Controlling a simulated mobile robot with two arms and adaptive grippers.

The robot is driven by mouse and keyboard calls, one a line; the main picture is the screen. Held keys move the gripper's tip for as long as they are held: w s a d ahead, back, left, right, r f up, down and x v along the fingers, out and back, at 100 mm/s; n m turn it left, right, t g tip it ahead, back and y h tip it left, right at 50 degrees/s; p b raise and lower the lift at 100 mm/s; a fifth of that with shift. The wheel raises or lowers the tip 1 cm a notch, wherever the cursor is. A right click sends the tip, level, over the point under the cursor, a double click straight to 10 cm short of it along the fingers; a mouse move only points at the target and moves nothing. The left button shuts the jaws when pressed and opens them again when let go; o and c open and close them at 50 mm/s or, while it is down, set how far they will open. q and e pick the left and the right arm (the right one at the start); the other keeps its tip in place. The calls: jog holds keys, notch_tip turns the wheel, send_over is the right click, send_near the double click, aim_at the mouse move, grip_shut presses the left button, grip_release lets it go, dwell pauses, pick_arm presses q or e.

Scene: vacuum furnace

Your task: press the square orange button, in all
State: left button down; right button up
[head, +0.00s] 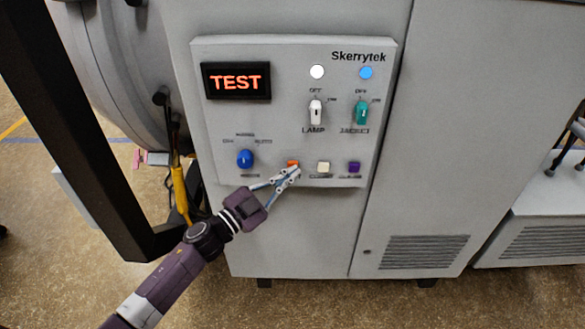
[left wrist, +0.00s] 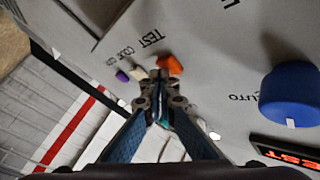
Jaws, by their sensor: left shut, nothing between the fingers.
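The square orange button (head: 293,163) is in the bottom row of the light grey control panel (head: 215,130), partly hidden behind my fingertips in the head view. In the left wrist view the orange button (left wrist: 170,64) shows just beyond and slightly right of the fingertips. My left gripper (head: 292,173) is shut and empty, its tips at the button's lower edge. In the left wrist view the closed tips of the left gripper (left wrist: 159,76) overlap the button's left side. I cannot tell whether they touch it. My right gripper is not in view.
A cream button (head: 323,167) and a purple button (head: 354,167) are to the right. A blue knob (head: 245,158) is to the left. Above are a white switch (head: 316,111), a teal switch (head: 362,113) and a display (head: 236,81) reading TEST. A dark post (head: 80,130) stands at left.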

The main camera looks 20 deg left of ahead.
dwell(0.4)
pick_arm(q)
jog(key=shift+s+d+p, duration=0.2)
jog(key=shift+s+p, duration=0.15)
jog(key=shift+s, duration=0.45)
jog(key=s, duration=0.2)
jog(key=s+d+p, duration=0.1)
jog(key=s, duration=0.1)
jog(key=shift+s+d+p, duration=0.2)
jog(key=shift+s+p, duration=0.1)
jog(key=shift+s, duration=0.1)
dwell(0.4)
